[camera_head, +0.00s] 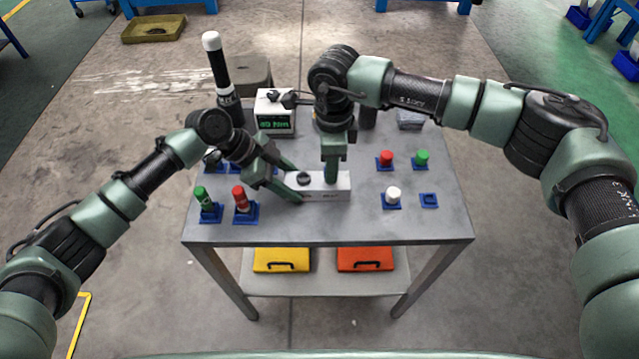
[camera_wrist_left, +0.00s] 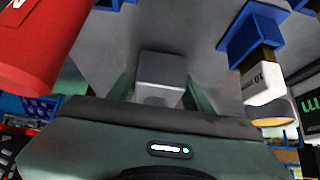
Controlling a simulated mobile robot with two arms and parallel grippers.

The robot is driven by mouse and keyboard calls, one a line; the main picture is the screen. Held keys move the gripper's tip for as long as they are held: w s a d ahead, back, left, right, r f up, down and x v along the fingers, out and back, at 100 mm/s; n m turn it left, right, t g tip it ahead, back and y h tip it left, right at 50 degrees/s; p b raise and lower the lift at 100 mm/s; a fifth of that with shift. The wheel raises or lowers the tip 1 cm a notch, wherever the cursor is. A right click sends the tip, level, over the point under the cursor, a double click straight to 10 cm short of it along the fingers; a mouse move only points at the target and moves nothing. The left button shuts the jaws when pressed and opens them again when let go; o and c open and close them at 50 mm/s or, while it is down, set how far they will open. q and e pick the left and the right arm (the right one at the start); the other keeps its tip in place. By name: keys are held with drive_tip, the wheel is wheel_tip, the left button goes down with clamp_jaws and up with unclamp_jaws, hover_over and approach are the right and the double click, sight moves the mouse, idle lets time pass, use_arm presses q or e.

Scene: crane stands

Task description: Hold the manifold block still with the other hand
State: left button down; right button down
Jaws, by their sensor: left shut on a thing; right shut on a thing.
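The manifold block (camera_head: 338,188) is a pale grey bar lying on the middle of the grey table, with a round black port or knob (camera_head: 305,178) on top. My left gripper (camera_head: 297,183) is shut on its left end, one finger on each long side. In the left wrist view the block (camera_wrist_left: 162,72) shows between the fingers of the left gripper (camera_wrist_left: 162,95). My right gripper (camera_head: 331,180) points straight down onto the right half of the block. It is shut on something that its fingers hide.
Blue holders with a green part (camera_head: 201,194), red parts (camera_head: 386,157) and a white part (camera_head: 393,193) stand on both sides. One blue holder (camera_head: 429,200) looks empty. A white box with a green display (camera_head: 275,122) stands behind. The table's front strip (camera_head: 330,228) is clear.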

drive_tip(key=n, duration=0.4)
drive_tip(key=shift+r, duration=0.1)
drive_tip(key=shift+n, duration=0.6)
drive_tip(key=n, duration=0.2)
drive_tip(key=shift+n, duration=0.3)
drive_tip(key=n, duration=0.2)
drive_tip(key=shift+n, duration=0.3)
